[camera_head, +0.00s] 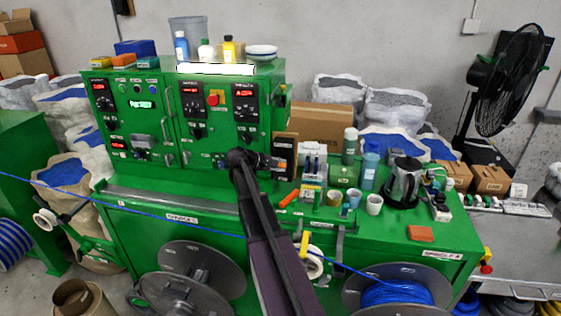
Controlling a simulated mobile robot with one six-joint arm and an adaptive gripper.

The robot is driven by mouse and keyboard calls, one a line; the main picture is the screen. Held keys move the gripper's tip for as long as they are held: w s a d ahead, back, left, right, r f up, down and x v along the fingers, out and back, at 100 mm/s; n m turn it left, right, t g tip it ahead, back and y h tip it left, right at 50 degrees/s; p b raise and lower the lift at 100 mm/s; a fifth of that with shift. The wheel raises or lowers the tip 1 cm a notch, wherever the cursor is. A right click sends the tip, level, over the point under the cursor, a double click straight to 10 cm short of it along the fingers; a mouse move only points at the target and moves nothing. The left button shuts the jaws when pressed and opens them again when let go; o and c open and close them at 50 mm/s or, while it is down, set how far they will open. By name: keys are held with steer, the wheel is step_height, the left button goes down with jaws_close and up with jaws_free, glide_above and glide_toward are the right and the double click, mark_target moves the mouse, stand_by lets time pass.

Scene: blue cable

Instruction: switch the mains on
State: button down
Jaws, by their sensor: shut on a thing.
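A green control cabinet (165,95) stands on the green machine, with dark meter panels, red digits, knobs and small switches on its front. A red knob on a yellow plate (213,98) sits in the upper middle of its right half. My arm reaches up from the bottom of the picture. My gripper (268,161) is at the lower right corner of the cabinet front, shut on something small. The gripper itself hides what it holds.
A kettle (403,182), cups and bottles stand on the machine top to the right. An orange block (421,233) lies near its front edge. A blue cable (150,215) runs across the front to a spool (397,293). A black fan (508,80) stands far right.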

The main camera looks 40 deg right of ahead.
steer(key=shift+d+r+n+g+y+p, duration=0.1)
steer(key=shift+r+n+g+y+p, duration=0.35)
steer(key=shift+y+p, duration=0.4)
steer(key=c, duration=0.5)
jaws_free()
steer(key=shift+w+d+f, duration=0.1)
steer(key=shift+c, duration=0.2)
steer(key=shift+f+h, duration=0.2)
steer(key=shift+h, duration=0.05)
